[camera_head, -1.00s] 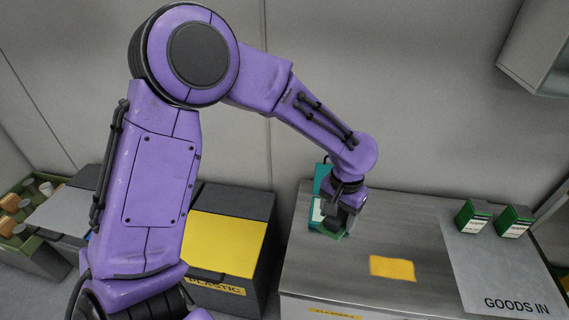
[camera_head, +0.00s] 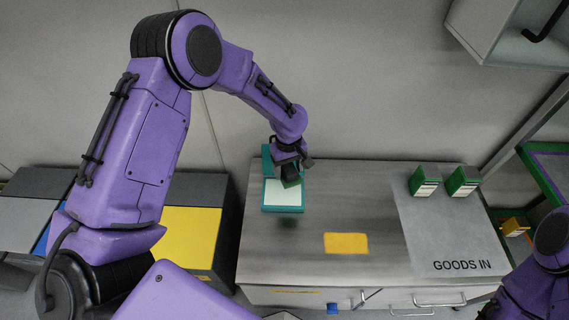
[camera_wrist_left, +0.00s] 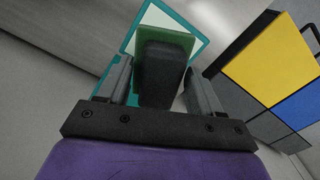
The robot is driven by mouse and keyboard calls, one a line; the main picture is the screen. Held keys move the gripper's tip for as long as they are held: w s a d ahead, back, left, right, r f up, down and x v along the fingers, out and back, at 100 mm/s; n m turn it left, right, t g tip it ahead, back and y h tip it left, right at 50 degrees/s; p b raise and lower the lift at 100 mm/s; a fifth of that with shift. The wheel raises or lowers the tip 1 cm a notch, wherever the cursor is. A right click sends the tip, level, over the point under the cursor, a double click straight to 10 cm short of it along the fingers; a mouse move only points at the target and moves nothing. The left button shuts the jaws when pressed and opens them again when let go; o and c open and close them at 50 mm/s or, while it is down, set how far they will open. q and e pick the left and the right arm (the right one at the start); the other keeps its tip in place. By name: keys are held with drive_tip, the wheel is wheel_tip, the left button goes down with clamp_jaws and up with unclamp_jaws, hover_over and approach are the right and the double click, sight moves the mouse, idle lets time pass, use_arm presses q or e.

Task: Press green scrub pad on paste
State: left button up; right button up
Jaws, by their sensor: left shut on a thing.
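The green scrub pad (camera_head: 292,184) has a dark block-like handle, and my left gripper (camera_head: 290,172) is shut on that handle. In the left wrist view the handle (camera_wrist_left: 162,75) sits between the two fingers, with the green pad (camera_wrist_left: 181,42) beyond it. A teal tray (camera_head: 283,209) with a pale white inner surface (camera_head: 281,195) stands on the bench. The pad is over its back right part, apparently raised; I cannot tell whether it touches. The pale surface may be the paste. My right arm shows at the lower right, but its gripper is out of view.
A yellow cloth-like patch (camera_head: 346,243) lies on the grey bench (camera_head: 310,260). Two green-and-white boxes (camera_head: 425,181) stand on the GOODS IN area (camera_head: 445,240). Bins with a yellow lid (camera_head: 190,237) stand left.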

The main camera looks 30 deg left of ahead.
sight(283, 174)
use_arm(q)
drive_tip(key=f+n, duration=0.1)
drive_tip(key=a+f+n, duration=0.1)
drive_tip(key=a+f+n+p, duration=0.1)
drive_tip(key=f, duration=0.1)
drive_tip(key=shift+w+n, duration=0.15)
drive_tip(key=shift+n, duration=0.55)
wheel_tip(283, 174, down, 6)
drive_tip(key=b, duration=0.5)
drive_tip(key=shift+w+a+r, duration=0.1)
drive_tip(key=shift+r, duration=0.05)
drive_tip(key=shift+w+f+b, duration=0.1)
drive_tip(key=shift+f+b, duration=0.55)
use_arm(e)
wheel_tip(283, 174, down, 4)
drive_tip(key=shift+f, duration=0.1)
use_arm(q)
drive_tip(key=shift+r, duration=0.1)
drive_tip(key=shift+f, duration=0.55)
use_arm(e)
drive_tip(key=shift+f, duration=0.25)
drive_tip(key=shift+r, duration=0.2)
use_arm(q)
wheel_tip(283, 174, up, 7)
drive_tip(key=p, duration=0.6)
drive_tip(key=shift+p, duration=0.3)
use_arm(e)
wheel_tip(283, 174, up, 7)
drive_tip(key=shift+f, duration=0.2)
